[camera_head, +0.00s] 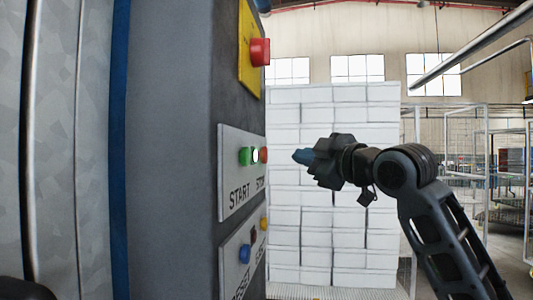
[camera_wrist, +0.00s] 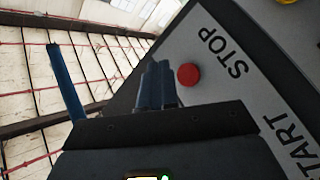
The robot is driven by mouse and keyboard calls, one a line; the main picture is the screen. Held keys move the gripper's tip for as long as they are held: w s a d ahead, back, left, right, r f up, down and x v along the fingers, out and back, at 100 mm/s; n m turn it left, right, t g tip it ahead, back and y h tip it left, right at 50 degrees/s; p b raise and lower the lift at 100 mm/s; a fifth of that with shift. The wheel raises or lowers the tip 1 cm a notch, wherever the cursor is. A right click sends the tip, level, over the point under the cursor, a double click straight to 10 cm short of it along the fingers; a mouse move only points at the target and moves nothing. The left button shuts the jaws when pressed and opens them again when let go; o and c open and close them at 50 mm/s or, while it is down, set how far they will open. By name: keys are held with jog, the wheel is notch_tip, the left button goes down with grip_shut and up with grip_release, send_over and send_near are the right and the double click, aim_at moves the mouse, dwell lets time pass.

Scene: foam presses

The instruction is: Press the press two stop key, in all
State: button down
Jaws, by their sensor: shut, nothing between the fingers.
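The red stop key (camera_head: 264,155) sticks out of the white START/STOP plate (camera_head: 228,195) on the side of the grey press cabinet. In the wrist view the red stop key (camera_wrist: 188,76) lies beside the word STOP, just right of the fingertips. My gripper (camera_head: 298,156) is shut and empty, its blue fingers pointing left at about the key's height. In the head view a gap separates the fingertips from the key. The shut fingers of my gripper (camera_wrist: 158,84) also show in the wrist view. No press number is readable.
A green start key (camera_head: 245,156) sits beside the stop key. A red button on a yellow plate (camera_head: 247,60) is above. A lower plate holds a blue key (camera_head: 244,253) and others. White stacked blocks (camera_head: 335,230) stand behind, with wire racks to the right.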

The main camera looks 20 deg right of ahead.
aim_at(265, 155)
jog(key=shift+w+a, duration=0.5)
jog(key=shift+a, duration=0.35)
jog(key=shift+w+a, duration=0.45)
jog(key=shift+a, duration=0.35)
dwell(0.9)
jog(key=shift+w+a, duration=0.2)
jog(key=shift+a, duration=0.2)
